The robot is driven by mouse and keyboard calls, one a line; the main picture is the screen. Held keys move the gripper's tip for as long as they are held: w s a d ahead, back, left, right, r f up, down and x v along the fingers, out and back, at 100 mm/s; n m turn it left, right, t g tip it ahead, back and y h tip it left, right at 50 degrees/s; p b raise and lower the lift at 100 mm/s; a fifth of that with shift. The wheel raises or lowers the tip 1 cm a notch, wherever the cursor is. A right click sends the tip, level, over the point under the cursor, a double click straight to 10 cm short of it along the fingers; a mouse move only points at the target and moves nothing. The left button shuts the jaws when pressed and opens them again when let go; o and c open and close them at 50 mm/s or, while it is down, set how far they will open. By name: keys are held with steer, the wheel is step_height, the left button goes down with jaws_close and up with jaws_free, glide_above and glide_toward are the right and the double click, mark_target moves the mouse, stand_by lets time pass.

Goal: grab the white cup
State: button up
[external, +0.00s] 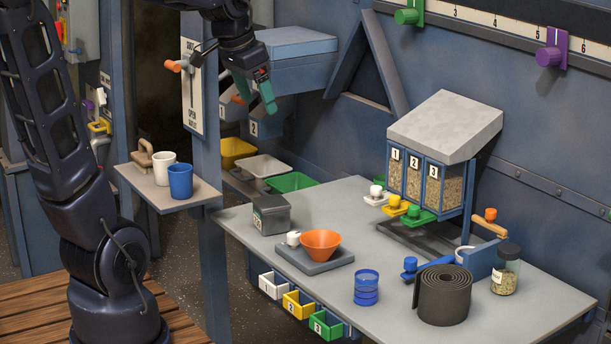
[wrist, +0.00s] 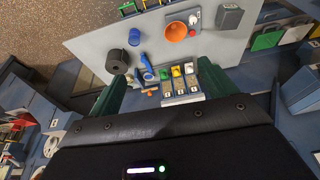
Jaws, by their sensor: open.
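The white cup (external: 162,167) stands upright on a small grey side shelf (external: 167,197) at the left in the external view, just behind and left of a blue cup (external: 180,182). The blue cup hides a little of its right side. My gripper (external: 254,92) is up and to the right of the white cup, well apart from it, in front of the blue wall housing. Its green fingers are spread, with nothing between them. In the wrist view my gripper (wrist: 160,85) points toward the worktable, and I cannot make out the white cup there.
A brown-handled block (external: 146,160) sits left of the white cup. A post with a lever panel (external: 192,85) rises behind the shelf. The worktable (external: 390,320) holds an orange bowl (external: 320,243), a dark roll (external: 444,295), a jar (external: 505,270) and a grain dispenser (external: 430,180).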

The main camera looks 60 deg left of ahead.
steer(key=w+a+f, duration=0.2)
steer(key=w+a, duration=0.2)
steer(key=a, duration=0.3)
steer(key=w+a+f, duration=0.1)
steer(key=w+a, duration=0.2)
steer(key=a, duration=0.5)
glide_toward(167, 164)
steer(key=a, duration=0.3)
steer(key=shift+w+f+t, duration=0.3)
steer(key=shift+w, duration=0.1)
steer(key=shift+a+f, duration=0.2)
steer(key=shift+f, duration=0.25)
steer(key=x, duration=1)
steer(key=shift+d+f, duration=0.1)
steer(key=c, duration=1)
